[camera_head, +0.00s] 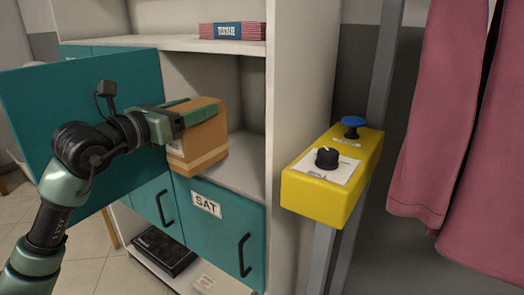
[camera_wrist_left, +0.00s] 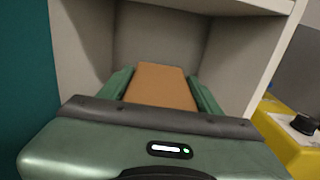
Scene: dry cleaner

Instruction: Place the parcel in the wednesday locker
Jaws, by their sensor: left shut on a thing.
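The parcel (camera_head: 205,150) is a brown cardboard box with a pale tape band. My left gripper (camera_head: 190,112) is shut on it, with a green finger along each side. The parcel is tilted in the head view and is at the mouth of an open locker compartment (camera_head: 240,165). In the left wrist view the parcel (camera_wrist_left: 160,85) lies between both fingers, with the compartment's walls (camera_wrist_left: 160,40) beyond it. A teal door (camera_head: 80,100) stands swung open at the left, behind my left arm; no label is readable on it. My right gripper is not in view.
Below is a closed teal door (camera_head: 225,235) labelled SAT. A yellow control box (camera_head: 335,180) with a blue button and black knob stands right of the cabinet. Pink clothes (camera_head: 450,130) hang at far right.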

